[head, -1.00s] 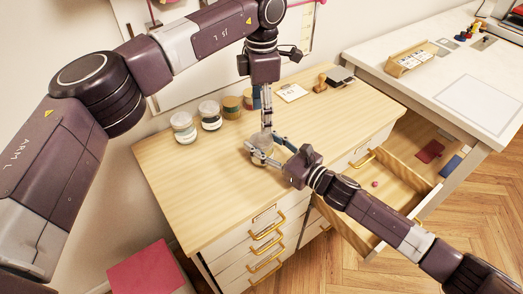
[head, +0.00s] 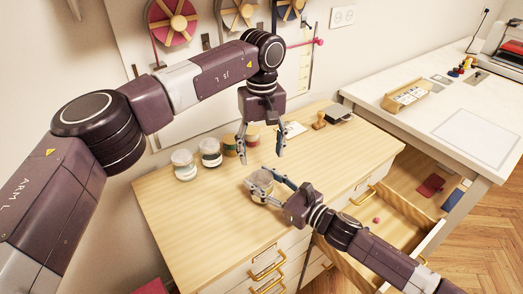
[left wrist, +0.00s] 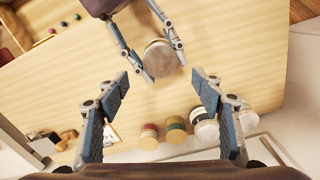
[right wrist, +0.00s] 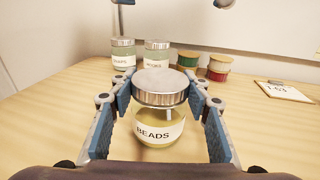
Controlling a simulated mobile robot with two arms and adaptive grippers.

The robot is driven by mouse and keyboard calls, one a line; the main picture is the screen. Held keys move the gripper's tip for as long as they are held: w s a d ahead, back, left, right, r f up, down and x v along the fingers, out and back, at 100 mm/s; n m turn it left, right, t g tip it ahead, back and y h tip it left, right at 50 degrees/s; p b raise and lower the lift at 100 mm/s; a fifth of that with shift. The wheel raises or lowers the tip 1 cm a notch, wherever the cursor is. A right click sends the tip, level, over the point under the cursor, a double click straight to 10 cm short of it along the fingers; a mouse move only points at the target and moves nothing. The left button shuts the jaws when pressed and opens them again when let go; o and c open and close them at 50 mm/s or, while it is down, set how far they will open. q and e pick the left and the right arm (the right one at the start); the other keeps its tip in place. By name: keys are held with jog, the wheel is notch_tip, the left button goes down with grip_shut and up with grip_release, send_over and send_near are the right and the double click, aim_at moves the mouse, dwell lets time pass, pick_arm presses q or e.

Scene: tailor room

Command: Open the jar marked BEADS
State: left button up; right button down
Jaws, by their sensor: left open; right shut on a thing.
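The jar marked BEADS (right wrist: 160,132) stands upright on the wooden cabinet top, with its silver lid (right wrist: 160,87) on top. Whether the lid is loose I cannot tell. In the head view the jar (head: 262,186) is between the fingers of my right gripper (head: 265,188), which is shut on it from the side. My left gripper (head: 263,150) is open and empty above the jar, pointing down. In the left wrist view the jar's round lid (left wrist: 160,58) shows beyond the open left fingers (left wrist: 162,80).
Two other lidded jars (head: 184,164) (head: 210,151) and thread spools (head: 229,145) stand along the back. A card (head: 291,130) and a stamp (head: 319,120) lie at the back right. An open drawer (head: 385,222) projects from the front.

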aim_at(261, 177)
pick_arm(q)
jog(key=m, duration=1)
jog(key=shift+f, duration=4)
jog(key=shift+c, duration=0.4)
jog(key=c, duration=1)
jog(key=o, duration=1.1)
jog(key=shift+o, duration=0.2)
jog(key=shift+r, duration=0.1)
